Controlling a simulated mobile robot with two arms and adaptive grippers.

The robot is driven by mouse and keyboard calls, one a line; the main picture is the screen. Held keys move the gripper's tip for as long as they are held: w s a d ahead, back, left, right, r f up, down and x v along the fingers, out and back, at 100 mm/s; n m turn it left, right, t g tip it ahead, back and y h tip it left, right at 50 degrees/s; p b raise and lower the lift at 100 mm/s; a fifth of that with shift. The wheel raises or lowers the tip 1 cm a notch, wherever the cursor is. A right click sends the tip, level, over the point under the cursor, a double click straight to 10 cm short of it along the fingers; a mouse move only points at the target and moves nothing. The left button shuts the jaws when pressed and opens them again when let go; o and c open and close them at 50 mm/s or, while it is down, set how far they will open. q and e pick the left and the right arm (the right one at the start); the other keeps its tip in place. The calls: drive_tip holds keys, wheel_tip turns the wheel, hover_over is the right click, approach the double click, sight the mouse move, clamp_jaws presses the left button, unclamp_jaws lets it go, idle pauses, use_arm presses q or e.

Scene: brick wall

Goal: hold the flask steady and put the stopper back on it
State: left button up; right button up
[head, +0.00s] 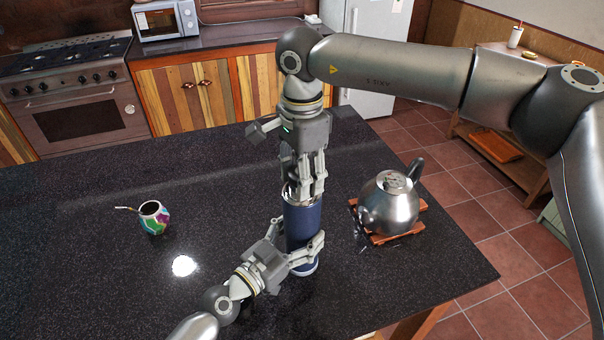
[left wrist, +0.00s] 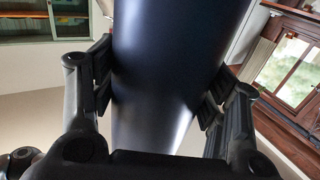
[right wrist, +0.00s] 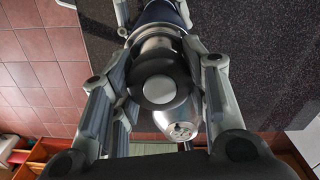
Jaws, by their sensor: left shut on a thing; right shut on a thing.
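A dark blue flask (head: 302,222) stands upright on the black table. My left gripper (head: 304,254) is shut around its lower body; the left wrist view shows the flask (left wrist: 180,70) between the fingers. My right gripper (head: 305,185) points down from above at the flask's top. In the right wrist view it is shut on the stopper (right wrist: 159,88), a dark rounded cap with a pale centre. The stopper is in line with the flask's metal neck. The fingers hide the join, so I cannot tell whether the stopper is seated.
A steel kettle (head: 389,204) stands on a wooden trivet (head: 418,227) close to the right of the flask. A colourful mate cup (head: 154,219) with a straw stands at the left. The table (head: 90,270) is clear around the cup. A stove and counter are behind.

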drive_tip(key=m, duration=0.5)
drive_tip(key=shift+m, duration=0.3)
drive_tip(key=m, duration=1.2)
drive_tip(key=shift+m, duration=0.3)
drive_tip(key=o, duration=1.2)
wheel_tip(320, 180, up, 12)
